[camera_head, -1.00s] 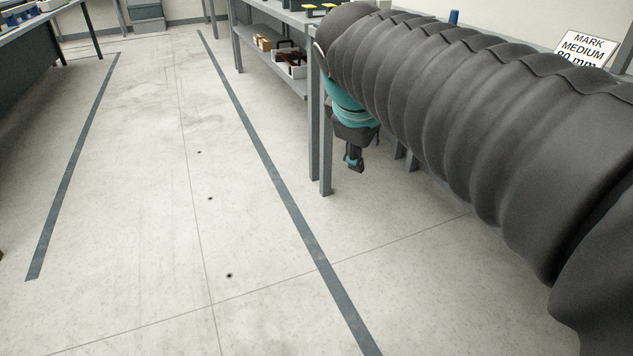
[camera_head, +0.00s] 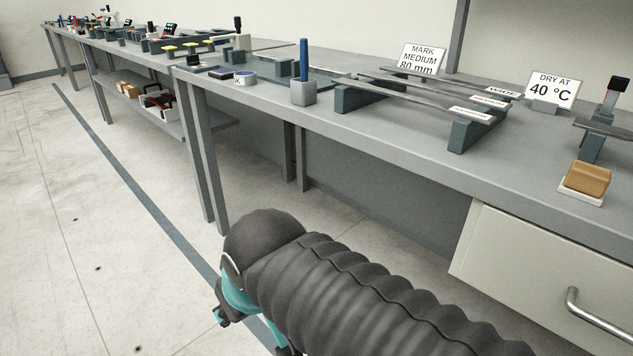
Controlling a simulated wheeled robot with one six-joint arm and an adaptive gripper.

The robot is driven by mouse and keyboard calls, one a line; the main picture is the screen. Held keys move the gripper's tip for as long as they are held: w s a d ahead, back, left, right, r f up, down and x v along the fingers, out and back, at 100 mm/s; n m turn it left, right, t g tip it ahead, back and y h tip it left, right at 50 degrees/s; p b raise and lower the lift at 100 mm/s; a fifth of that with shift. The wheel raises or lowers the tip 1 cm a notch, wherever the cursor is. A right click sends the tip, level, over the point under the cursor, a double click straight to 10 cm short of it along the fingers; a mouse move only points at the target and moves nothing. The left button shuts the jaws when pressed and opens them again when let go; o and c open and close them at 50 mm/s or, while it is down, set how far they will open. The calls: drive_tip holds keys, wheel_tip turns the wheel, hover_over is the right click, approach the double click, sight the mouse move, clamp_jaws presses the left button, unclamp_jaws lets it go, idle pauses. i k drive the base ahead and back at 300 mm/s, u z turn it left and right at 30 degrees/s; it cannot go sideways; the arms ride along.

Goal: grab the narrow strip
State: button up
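Several dark strips lie side by side across two dark rests on the grey bench (camera_head: 390,130). Their labels read WIDE (camera_head: 503,92), MEDIUM (camera_head: 488,102) and, at the front, one too small to read surely (camera_head: 470,111). The frontmost strip (camera_head: 420,97), by that front label, appears to be the narrow one. My gripper (camera_head: 221,316) shows only in part at the lower left, below bench height, in front of the bench and well apart from the strips. My arm hides most of it, so its fingers cannot be made out.
A blue marker (camera_head: 304,60) stands in a grey holder (camera_head: 303,92) left of the strips. Signs read MARK MEDIUM 80 mm (camera_head: 421,60) and DRY AT 40 °C (camera_head: 552,90). A brown block (camera_head: 587,178) sits at the right. A drawer (camera_head: 530,265) is below. Floor at left is clear.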

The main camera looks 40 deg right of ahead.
sight(483, 117)
drive_tip(key=z, duration=1.2)
drive_tip(key=k, duration=1.1)
drive_tip(key=u, duration=0.3)
drive_tip(key=i, duration=0.65)
drive_tip(key=u, duration=0.3)
